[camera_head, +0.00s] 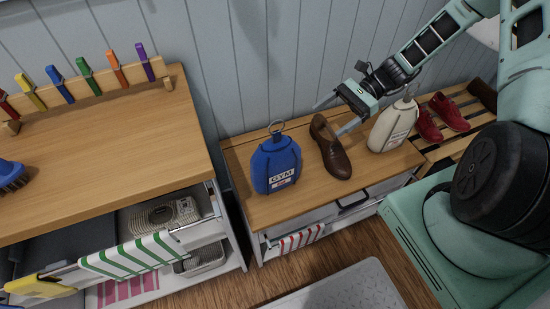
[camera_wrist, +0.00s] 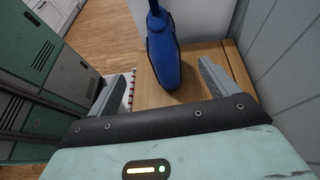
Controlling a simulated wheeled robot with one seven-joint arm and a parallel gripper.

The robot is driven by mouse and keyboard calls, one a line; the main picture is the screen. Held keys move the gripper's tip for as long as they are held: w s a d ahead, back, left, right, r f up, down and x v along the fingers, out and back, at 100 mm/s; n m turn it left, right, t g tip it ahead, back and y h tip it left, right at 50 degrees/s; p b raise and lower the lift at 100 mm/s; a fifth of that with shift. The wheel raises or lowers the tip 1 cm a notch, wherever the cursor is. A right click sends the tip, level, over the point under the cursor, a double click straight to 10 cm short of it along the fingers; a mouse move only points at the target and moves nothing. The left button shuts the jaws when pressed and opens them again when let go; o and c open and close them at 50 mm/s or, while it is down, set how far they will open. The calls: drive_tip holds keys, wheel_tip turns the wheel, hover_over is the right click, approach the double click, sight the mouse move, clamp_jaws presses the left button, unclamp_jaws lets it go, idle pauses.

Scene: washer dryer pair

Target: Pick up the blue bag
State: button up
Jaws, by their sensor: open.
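The blue bag (camera_head: 275,165), with a white GYM label and a ring on top, stands upright on the low wooden bench top toward its left end. It also shows in the wrist view (camera_wrist: 163,55), ahead of the fingers and between their lines. My gripper (camera_head: 332,114) is open and empty, to the right of the bag and higher, above the brown shoe. In the wrist view my gripper (camera_wrist: 160,85) has its fingers spread wide, with the bag apart from both. The bag's top is cut off in the wrist view.
A brown shoe (camera_head: 332,150) stands right beside the bag, and a cream bag (camera_head: 392,126) stands farther right. Red shoes (camera_head: 440,118) sit on a slatted rack. A taller wooden counter (camera_head: 110,140) rises at left. The panelled wall (camera_head: 290,50) is close behind the bench.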

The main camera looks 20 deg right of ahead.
approach(281, 153)
drive_tip(key=a+f, duration=0.1)
drive_tip(key=w+a+f, duration=0.1)
drive_tip(key=f, duration=0.1)
drive_tip(key=w+a+f+b, duration=0.1)
drive_tip(key=f, duration=0.1)
drive_tip(key=shift+w+a+f, duration=0.1)
drive_tip(key=shift+a, duration=0.05)
drive_tip(key=shift+x, duration=2.65)
drive_tip(key=c, duration=1.4)
